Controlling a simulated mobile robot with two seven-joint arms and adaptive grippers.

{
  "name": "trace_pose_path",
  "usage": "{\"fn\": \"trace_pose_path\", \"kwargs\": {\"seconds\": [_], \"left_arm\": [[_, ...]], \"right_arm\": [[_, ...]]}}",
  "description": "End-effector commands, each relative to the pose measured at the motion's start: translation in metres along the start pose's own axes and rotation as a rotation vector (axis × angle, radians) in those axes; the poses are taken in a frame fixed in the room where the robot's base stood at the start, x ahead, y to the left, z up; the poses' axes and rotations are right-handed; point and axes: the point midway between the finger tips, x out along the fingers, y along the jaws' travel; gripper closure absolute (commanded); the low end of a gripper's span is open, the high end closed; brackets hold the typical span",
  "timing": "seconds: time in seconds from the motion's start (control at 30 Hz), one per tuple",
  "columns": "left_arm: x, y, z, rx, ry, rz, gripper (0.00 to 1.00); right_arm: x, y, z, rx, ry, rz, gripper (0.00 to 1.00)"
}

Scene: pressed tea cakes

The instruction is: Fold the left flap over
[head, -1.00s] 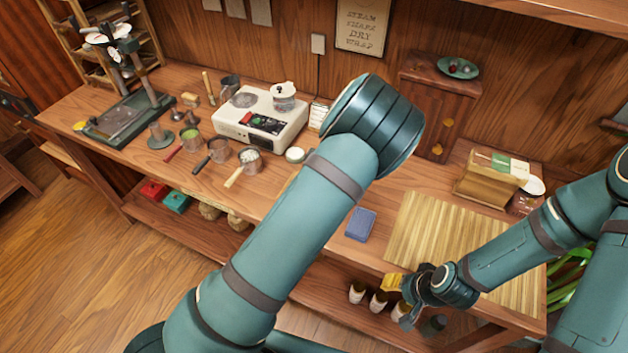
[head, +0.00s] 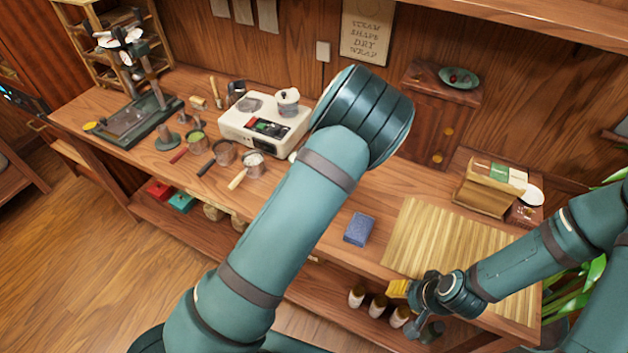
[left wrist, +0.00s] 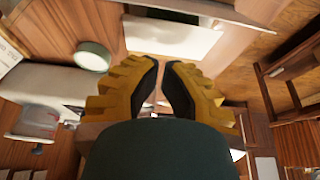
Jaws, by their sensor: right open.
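In the left wrist view a pale flat sheet (left wrist: 172,38) lies on the wood beyond my left gripper (left wrist: 160,70). A white strip (left wrist: 205,10) runs along its far side; I cannot tell whether this is a raised flap. The yellow fingers are close together with a narrow gap and nothing visible between them. In the head view my left arm hides this gripper and the sheet. My right gripper (head: 412,307) is open and empty at the bench's front edge, by the front left corner of the slatted mat (head: 440,235).
A blue block (head: 359,229) lies left of the mat. A white appliance (head: 240,122) and several handled cups (head: 224,153) stand on the bench's left. A round white-topped item (left wrist: 93,56) sits near the left fingers.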

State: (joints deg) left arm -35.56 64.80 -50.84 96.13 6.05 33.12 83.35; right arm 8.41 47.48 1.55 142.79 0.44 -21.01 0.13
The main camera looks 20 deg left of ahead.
Motion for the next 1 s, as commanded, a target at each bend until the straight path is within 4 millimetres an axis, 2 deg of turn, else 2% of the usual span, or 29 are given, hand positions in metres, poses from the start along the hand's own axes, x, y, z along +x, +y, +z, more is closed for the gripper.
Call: {"fn": "trace_pose_path", "kwargs": {"seconds": [0.03, 0.3, 0.5, 0.63, 0.77, 1.0], "left_arm": [[-0.009, 0.001, -0.01, -0.003, 0.0, 0.001, 1.0], [-0.062, 0.001, 0.014, 0.002, 0.0, 0.004, 1.0], [-0.089, 0.001, 0.024, 0.002, 0.0, 0.003, 1.0], [-0.096, 0.0, 0.026, -0.001, -0.004, 0.0, 1.0], [-0.09, 0.0, 0.019, -0.008, -0.073, -0.022, 1.0], [-0.08, 0.001, -0.018, -0.012, -0.344, -0.042, 1.0]], "right_arm": [[-0.008, -0.003, -0.001, 0.0, 0.0, -0.001, 0.53], [-0.003, -0.001, 0.0, 0.0, 0.0, -0.001, 0.53], [-0.004, -0.001, 0.0, 0.0, 0.0, -0.001, 0.53], [-0.003, -0.001, 0.0, 0.0, 0.0, -0.001, 0.53], [0.002, 0.001, 0.0, 0.0, 0.0, 0.0, 0.53], [0.021, 0.007, 0.003, 0.0, 0.0, 0.004, 0.53]]}}
